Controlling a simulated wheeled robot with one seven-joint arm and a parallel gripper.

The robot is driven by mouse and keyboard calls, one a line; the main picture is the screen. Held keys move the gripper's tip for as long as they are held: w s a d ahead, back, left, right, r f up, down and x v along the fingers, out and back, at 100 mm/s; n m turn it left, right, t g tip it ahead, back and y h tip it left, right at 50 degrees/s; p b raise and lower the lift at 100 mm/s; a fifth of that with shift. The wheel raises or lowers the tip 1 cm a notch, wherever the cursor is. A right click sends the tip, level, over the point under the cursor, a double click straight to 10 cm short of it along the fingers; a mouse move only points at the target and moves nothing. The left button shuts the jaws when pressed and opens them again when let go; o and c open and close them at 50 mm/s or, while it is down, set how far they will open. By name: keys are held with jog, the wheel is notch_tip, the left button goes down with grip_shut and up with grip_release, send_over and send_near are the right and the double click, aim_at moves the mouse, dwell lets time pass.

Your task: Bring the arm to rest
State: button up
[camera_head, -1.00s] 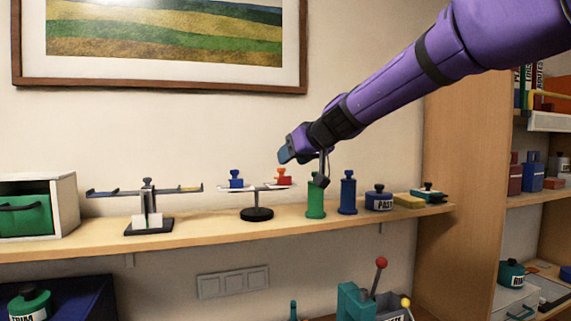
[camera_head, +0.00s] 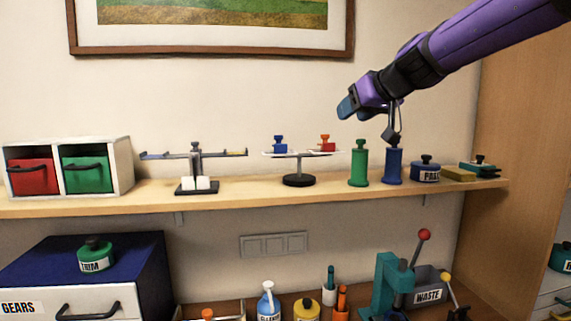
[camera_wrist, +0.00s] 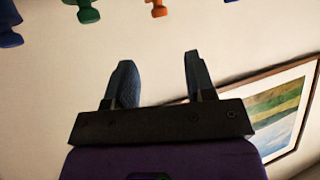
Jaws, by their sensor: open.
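My gripper (camera_head: 347,108) is at the end of my purple arm, raised in front of the wall above the shelf, up and left of the green and blue posts. In the wrist view its two fingers (camera_wrist: 158,82) stand apart with nothing between them. It touches nothing that I can see. In the wrist view the shelf objects appear upside down along the top edge, beyond the fingertips.
The shelf (camera_head: 240,192) holds a balance with red and blue weights (camera_head: 298,155), a second balance (camera_head: 195,168), a green post (camera_head: 359,163), a blue post (camera_head: 393,165) and a drawer box (camera_head: 122,168). A framed picture (camera_head: 210,48) hangs behind. A lever press (camera_head: 392,280) stands below.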

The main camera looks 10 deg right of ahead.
jog(key=s+d+f+m+g+h, duration=0.1)
jog(key=s+f+g, duration=0.1)
jog(key=s+f, duration=0.4)
jog(key=s+d+f+m+g+h, duration=0.1)
jog(key=s+f, duration=0.5)
jog(key=s, duration=0.8)
jog(key=s+d+f+m+g+h, duration=0.1)
jog(key=s+f, duration=0.4)
jog(key=s, duration=0.5)
jog(key=shift+d+f+g+h, duration=0.15)
jog(key=shift+f+g+h, duration=0.35)
jog(key=shift+g, duration=0.5)
jog(key=shift+r, duration=0.1)
